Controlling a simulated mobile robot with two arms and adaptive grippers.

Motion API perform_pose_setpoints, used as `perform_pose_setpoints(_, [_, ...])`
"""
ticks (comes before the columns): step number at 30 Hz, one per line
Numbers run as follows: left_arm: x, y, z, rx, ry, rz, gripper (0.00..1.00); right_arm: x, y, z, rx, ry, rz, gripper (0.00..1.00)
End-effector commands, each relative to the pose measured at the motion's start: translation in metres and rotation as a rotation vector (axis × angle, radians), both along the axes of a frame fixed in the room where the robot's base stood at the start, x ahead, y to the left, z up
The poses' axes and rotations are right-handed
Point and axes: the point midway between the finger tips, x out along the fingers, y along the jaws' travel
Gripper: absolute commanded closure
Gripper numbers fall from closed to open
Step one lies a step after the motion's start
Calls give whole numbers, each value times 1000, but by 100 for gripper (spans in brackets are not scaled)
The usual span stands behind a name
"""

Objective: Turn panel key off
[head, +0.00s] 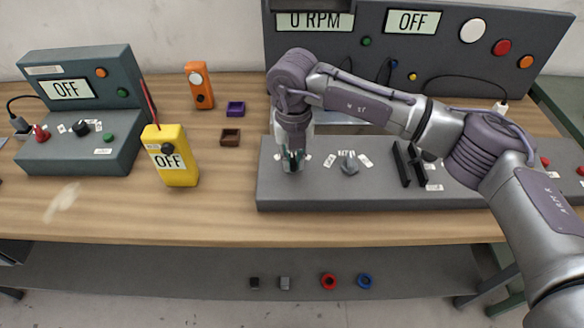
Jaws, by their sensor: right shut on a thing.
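My right gripper (292,164) points down over the left part of the long grey control panel (330,195). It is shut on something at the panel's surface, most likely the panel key. The fingers cover the key, so its angle cannot be told. A grey knob (348,162) with small labels around it sits just right of the gripper on the same panel. The large display unit behind reads "0 RPM" and "OFF" (412,21). My left gripper is not in view.
Two black levers (402,163) stand further right on the panel, under my right arm. A yellow meter (170,157), a dark green unit (85,90) and an orange device (199,85) stand to the left. Small brown (230,137) and purple (236,109) trays lie between.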

Motion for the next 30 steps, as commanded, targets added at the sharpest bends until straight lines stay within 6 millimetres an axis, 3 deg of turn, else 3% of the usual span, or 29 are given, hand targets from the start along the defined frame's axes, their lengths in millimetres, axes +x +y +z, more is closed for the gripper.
perform_pose_setpoints(3, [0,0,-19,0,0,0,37,1,-1,-4,1,-4,100,100])
perform_pose_setpoints(12, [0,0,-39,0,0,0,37,1,-3,-2,1,-4,294,100])
perform_pose_setpoints(30, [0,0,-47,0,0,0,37,2,-3,1,1,-3,396,100])
